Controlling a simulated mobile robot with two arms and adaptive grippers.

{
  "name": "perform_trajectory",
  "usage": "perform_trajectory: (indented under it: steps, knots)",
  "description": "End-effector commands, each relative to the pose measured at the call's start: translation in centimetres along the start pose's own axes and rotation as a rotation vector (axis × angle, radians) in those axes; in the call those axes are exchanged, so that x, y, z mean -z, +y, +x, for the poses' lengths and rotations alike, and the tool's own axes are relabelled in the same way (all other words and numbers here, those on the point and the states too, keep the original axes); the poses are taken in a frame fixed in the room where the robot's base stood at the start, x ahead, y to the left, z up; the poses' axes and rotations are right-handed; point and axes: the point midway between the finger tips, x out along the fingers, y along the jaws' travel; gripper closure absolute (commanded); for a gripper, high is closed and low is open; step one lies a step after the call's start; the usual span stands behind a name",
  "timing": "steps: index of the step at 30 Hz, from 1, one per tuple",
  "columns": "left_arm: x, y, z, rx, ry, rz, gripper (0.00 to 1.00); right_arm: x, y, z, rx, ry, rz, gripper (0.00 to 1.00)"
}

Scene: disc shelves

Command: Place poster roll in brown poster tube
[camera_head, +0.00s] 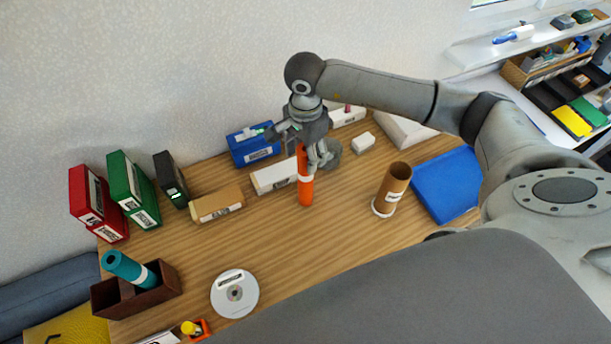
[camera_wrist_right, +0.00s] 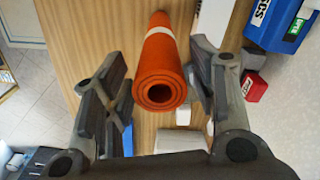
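The orange poster roll (camera_head: 305,190) has a white band and appears to stand upright on the wooden table. In the right wrist view its hollow near end (camera_wrist_right: 160,92) faces the camera. My right gripper (camera_head: 318,155) is at the roll's upper part. In the wrist view the two fingers of the right gripper (camera_wrist_right: 162,98) are spread on either side of the roll, with gaps between. The brown poster tube (camera_head: 394,182) stands upright to the right of the roll, with a white label and an open top. My left gripper is not in view.
A blue panel (camera_head: 447,184) lies right of the tube. White boxes (camera_head: 274,177), a tan box (camera_head: 217,204) and a blue bin (camera_head: 252,148) sit near the wall. A disc (camera_head: 235,293) and a brown holder with a teal roll (camera_head: 130,269) are at the left front. The table between roll and tube is clear.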

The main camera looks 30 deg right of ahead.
Motion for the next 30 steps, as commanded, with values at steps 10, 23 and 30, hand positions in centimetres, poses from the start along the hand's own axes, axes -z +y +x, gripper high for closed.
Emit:
perform_trajectory:
  steps: [10,23,30]
  knots:
    - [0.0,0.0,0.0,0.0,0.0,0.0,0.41,0.0,0.0,-0.1,0.0,0.0,0.0,0.96]
    - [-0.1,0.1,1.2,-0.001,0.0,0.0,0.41,0.0,-0.1,-0.8,0.003,0.0,-0.001,0.96]
    - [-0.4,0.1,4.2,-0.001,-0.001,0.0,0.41,-1.2,1.2,-4.7,0.009,0.001,-0.008,0.96]
